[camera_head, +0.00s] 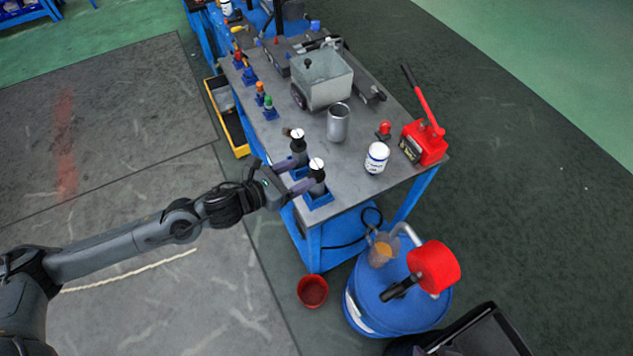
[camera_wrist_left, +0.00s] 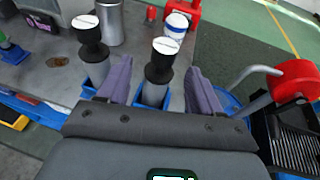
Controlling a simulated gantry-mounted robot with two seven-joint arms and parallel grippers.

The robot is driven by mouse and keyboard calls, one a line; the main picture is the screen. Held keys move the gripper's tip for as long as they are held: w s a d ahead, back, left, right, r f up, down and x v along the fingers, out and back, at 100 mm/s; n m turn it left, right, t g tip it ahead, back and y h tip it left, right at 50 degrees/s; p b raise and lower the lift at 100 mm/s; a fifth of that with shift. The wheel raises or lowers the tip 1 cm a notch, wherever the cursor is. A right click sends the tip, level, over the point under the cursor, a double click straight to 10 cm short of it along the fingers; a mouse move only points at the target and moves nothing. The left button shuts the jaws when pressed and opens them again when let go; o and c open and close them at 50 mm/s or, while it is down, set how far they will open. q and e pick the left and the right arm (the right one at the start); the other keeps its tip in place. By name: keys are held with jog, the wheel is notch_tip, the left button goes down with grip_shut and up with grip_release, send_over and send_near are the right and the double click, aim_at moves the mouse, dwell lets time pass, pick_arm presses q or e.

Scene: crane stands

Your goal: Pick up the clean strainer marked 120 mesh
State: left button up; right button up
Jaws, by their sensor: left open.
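Two dark cylinders with white round tops stand upright in blue holders at the table's near left corner; they look like strainers. The nearer strainer (camera_head: 316,166) also shows in the left wrist view (camera_wrist_left: 160,66), and the farther strainer (camera_head: 297,142) shows there too (camera_wrist_left: 91,44). Their top markings are too small to read, so I cannot tell which is 120 mesh. My left gripper (camera_head: 296,176) is open at the nearer strainer. In the left wrist view, its purple fingers (camera_wrist_left: 158,86) stand on either side of that strainer, with visible gaps. My right gripper is out of view.
On the grey table (camera_head: 345,185) are a metal cup (camera_head: 338,123), a white jar (camera_head: 377,158), a red hand pump (camera_head: 425,140) and a metal tank (camera_head: 322,80). Smaller coloured-top pieces (camera_head: 268,107) stand along the left edge. A blue drum (camera_head: 375,300) stands in front.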

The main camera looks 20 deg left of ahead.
aim_at(311, 170)
pick_arm(q)
jog(key=shift+x, duration=3.15)
jog(key=shift+s+d, duration=0.15)
jog(key=shift+d, duration=0.05)
jog(key=shift+c, duration=0.4)
grip_shut()
